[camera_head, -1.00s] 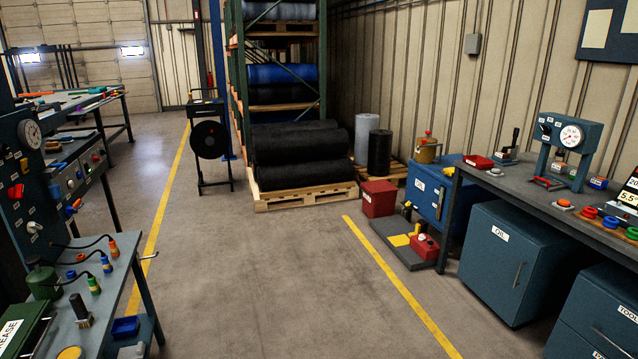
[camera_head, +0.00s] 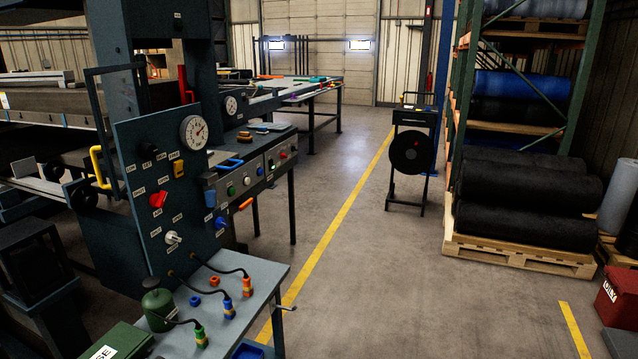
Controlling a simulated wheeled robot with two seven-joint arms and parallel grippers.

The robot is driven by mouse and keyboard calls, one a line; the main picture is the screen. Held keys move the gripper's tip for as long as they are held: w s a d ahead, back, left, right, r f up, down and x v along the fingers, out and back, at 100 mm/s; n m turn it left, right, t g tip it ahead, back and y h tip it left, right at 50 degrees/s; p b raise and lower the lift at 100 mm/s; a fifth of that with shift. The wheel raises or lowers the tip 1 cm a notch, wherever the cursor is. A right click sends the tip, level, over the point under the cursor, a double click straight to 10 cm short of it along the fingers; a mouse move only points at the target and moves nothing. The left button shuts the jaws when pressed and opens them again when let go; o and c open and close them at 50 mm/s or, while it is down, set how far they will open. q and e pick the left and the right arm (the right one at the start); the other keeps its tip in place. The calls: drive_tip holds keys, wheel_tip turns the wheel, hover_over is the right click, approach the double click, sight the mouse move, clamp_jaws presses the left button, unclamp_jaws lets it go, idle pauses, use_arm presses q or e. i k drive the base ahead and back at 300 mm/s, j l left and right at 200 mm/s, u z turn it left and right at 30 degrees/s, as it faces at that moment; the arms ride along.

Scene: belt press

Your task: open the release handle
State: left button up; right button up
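A blue-grey control panel (camera_head: 140,185) with a round gauge (camera_head: 193,132) stands at the left on the press. It carries a red handle (camera_head: 158,199), a small yellow handle (camera_head: 179,167), a blue handle (camera_head: 209,191) and a light-coloured knob (camera_head: 172,238). A larger yellow handle (camera_head: 99,168) is at the panel's left edge, and a red lever (camera_head: 184,84) stands behind the panel. The labels are too small to read, so I cannot tell which one is the release handle. Neither of my grippers is in view.
A bench (camera_head: 266,283) with hose fittings and a green can (camera_head: 157,308) stands in front of the panel. A reel stand (camera_head: 411,150) and a pallet of black rolls (camera_head: 520,248) are farther right. The floor between bench and pallet is clear.

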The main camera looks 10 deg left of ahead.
sight(242, 205)
drive_tip(key=i+l+u, duration=0.7)
drive_tip(key=i, duration=0.2)
drive_tip(key=i+l+u, duration=0.35)
drive_tip(key=l, duration=0.15)
drive_tip(key=z, duration=0.55)
drive_tip(key=i+z, duration=0.15)
drive_tip(key=z, duration=0.9)
drive_tip(key=i+z, duration=0.15)
drive_tip(key=z, duration=0.9)
drive_tip(key=i+j+z, duration=0.1)
drive_tip(key=z, duration=0.4)
drive_tip(key=j+z, duration=0.1)
drive_tip(key=z, duration=0.45)
drive_tip(key=j+z, duration=0.1)
drive_tip(key=z, duration=0.4)
drive_tip(key=j, duration=0.25)
drive_tip(key=j+u, duration=0.1)
drive_tip(key=u, duration=0.3)
drive_tip(key=j+u, duration=0.1)
drive_tip(key=u, duration=0.35)
drive_tip(key=j+u, duration=0.1)
drive_tip(key=u, duration=0.3)
drive_tip(key=i+j+u, duration=0.1)
drive_tip(key=u, duration=1.8)
drive_tip(key=i+j+u, duration=0.1)
drive_tip(key=u, duration=0.3)
drive_tip(key=i+j+u, duration=0.1)
drive_tip(key=u, duration=0.35)
